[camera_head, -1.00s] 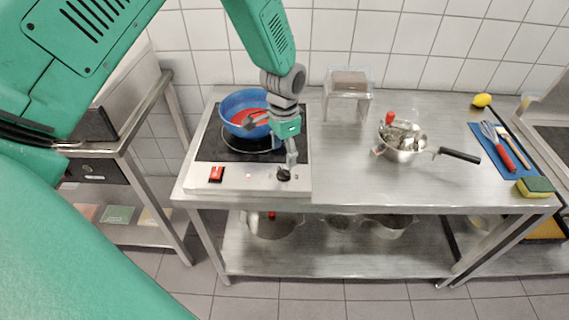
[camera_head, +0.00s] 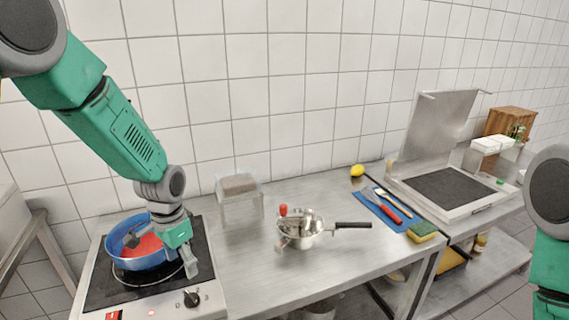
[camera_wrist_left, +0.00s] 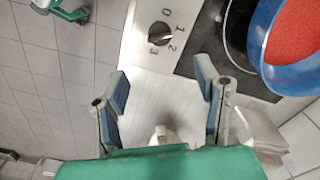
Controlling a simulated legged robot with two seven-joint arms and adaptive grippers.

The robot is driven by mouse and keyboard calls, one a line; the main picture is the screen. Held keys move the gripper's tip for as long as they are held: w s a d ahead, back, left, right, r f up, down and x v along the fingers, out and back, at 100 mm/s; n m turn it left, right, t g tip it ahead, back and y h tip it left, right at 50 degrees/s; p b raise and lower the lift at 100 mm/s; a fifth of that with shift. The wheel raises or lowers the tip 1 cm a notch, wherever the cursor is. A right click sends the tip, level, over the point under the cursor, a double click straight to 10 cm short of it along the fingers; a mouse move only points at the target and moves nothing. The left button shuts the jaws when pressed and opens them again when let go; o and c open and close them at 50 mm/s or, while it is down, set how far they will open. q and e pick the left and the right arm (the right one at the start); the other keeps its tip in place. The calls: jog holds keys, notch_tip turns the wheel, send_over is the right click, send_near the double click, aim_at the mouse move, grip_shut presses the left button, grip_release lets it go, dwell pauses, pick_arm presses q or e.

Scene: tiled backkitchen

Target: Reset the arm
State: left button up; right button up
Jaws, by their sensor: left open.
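My left gripper (camera_head: 162,252) hangs over the hotplate (camera_head: 92,300), beside the right side of the blue pan (camera_head: 116,257). It is open, and its two padded fingers (camera_wrist_left: 162,82) show apart with nothing between them in the left wrist view. The hotplate's black knob (camera_head: 191,299) is just below and to the right of it. In the wrist view the knob (camera_wrist_left: 161,33) lies beyond the fingertips, beside printed numbers. My right arm (camera_head: 551,220) enters at the right edge; its gripper is out of the picture.
The pan holds red contents (camera_head: 136,248). A food mill (camera_head: 304,230) and a clear-sided stand (camera_head: 240,203) are on the steel table (camera_head: 270,270). A lemon (camera_head: 357,170), blue mat (camera_head: 369,206) with utensils, and sponge (camera_head: 422,231) lie farther right. The table's front middle is clear.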

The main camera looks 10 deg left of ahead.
pick_arm(q)
jog(key=shift+n, duration=0.4)
jog(key=s+f, duration=0.1)
jog(key=f, duration=0.1)
jog(key=s+f, duration=0.2)
jog(key=s+d+f, duration=0.1)
jog(key=s+f, duration=0.1)
jog(key=shift+f, duration=0.15)
jog(key=s+d+f+n, duration=0.15)
jog(key=s+f, duration=0.25)
jog(key=s, duration=0.5)
jog(key=s+f+n+b, duration=0.15)
jog(key=s+f, duration=0.25)
jog(key=s, duration=0.6)
jog(key=s+f+n, duration=0.2)
jog(key=s+f, duration=0.2)
jog(key=s, duration=0.5)
notch_tip(320, 180, down, 11)
jog(key=w+d+b, duration=0.1)
jog(key=w+b, duration=0.1)
jog(key=b, duration=0.9)
jog(key=shift+w+r+m+t, duration=0.2)
jog(key=shift+w+m+t, duration=0.1)
jog(key=shift+m, duration=0.1)
jog(key=shift+d, duration=0.1)
